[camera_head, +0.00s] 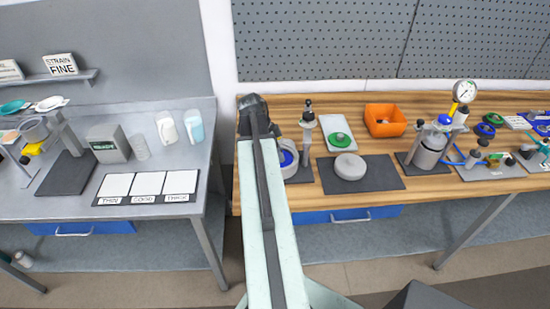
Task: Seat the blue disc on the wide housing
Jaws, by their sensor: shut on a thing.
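My arm rises through the middle of the picture to a dark joint over the left end of the wooden bench. The part beyond it is hidden, and I see no fingers of my gripper. Just right of the arm, a pale round vessel (292,172) shows a blue round part (284,158) inside its rim, partly covered by my arm. I cannot tell whether this is the blue disc. A wide, low grey round body (350,167), possibly the wide housing, lies on a dark mat (388,174). A green disc (341,139) lies on a white plate (334,124).
A post with black knobs (307,122) stands close right of my arm. An orange bin (385,120) is behind. A metal pot (430,151) with a gauge (464,91) stands to the right. A grey bench (60,209) is at left, across a gap.

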